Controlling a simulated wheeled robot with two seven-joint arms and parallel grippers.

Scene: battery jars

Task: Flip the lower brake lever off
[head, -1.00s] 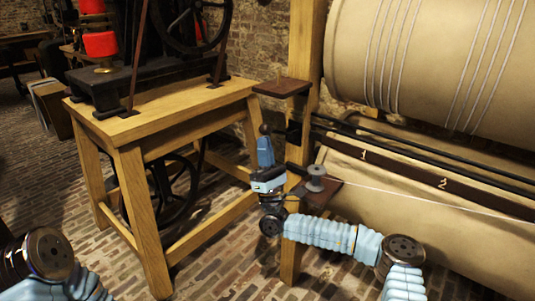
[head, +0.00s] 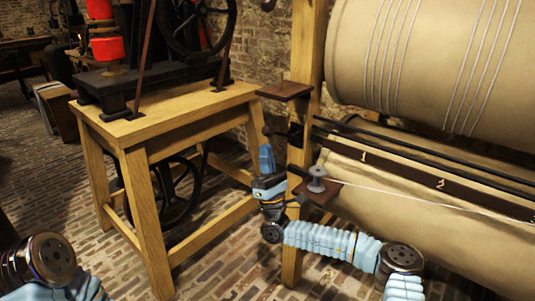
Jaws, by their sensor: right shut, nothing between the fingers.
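A dark lever with a round knob (head: 267,130) shows at the wooden post, just above my right gripper. It seems to join a black bracket (head: 294,134) on the post; I cannot tell from this view whether this is the lower brake lever or how it is set. My right gripper (head: 266,150) is shut and empty, its blue fingers pointing up just below the knob. I cannot tell whether they touch it. Only a part of my left arm shows at the lower left, without its gripper.
A wooden post (head: 305,60) stands right of the gripper, with an upper brown shelf (head: 284,90) and a lower one carrying a grey spool (head: 317,180). Large tan drums (head: 430,60) fill the right. A wooden table (head: 170,115) with a machine stands left. Brick floor between is open.

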